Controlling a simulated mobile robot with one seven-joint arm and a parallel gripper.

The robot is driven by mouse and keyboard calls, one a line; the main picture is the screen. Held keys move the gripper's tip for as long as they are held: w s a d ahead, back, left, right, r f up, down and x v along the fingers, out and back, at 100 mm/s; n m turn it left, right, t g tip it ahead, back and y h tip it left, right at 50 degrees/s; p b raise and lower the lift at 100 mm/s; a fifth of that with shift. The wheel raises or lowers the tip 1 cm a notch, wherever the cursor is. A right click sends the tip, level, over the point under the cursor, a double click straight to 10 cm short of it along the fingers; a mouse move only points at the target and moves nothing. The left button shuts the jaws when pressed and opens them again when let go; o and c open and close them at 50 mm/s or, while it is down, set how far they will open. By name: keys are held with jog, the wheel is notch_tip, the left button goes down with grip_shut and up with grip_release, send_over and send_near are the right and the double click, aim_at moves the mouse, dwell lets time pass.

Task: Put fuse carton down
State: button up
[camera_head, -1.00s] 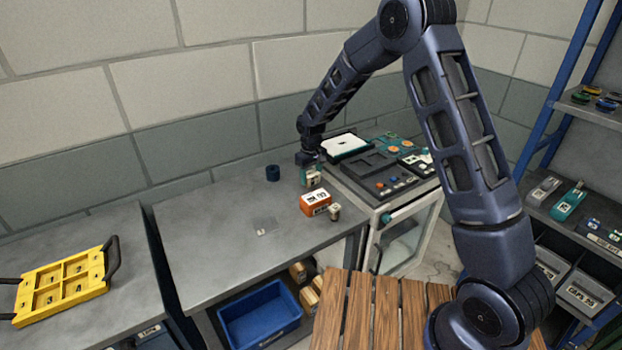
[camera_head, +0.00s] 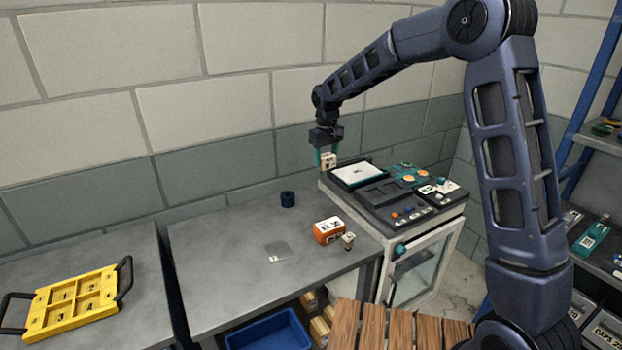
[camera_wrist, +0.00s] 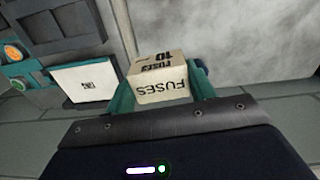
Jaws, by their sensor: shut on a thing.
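My gripper (camera_head: 327,158) is shut on the fuse carton (camera_head: 328,160), a small cream box. In the wrist view the fuse carton (camera_wrist: 160,80) shows dark "FUSES" lettering and sits between the teal fingers. In the head view the carton hangs in the air above the back right of the grey table (camera_head: 215,245), close to the left edge of the machine with the control panel. Nothing is seen touching its underside.
An orange box (camera_head: 328,231) and a small beige item (camera_head: 348,241) stand near the table's right edge. A dark blue ring-like object (camera_head: 287,199) is at the back. The control machine (camera_head: 385,190) stands at right. A yellow tray (camera_head: 70,303) lies on the left table. The grey table's left half is clear.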

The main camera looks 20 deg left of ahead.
jog(key=s+a, duration=0.2)
jog(key=a, duration=0.9)
jog(key=m, duration=0.1)
send_over(262, 212)
notch_tip(262, 212, down, 20)
jog(key=shift+s+r, duration=0.15)
jog(key=shift+r, duration=0.1)
jog(key=shift+f, duration=0.1)
jog(key=o, duration=1)
notch_tip(262, 212, up, 12)
jog(key=shift+r, duration=0.1)
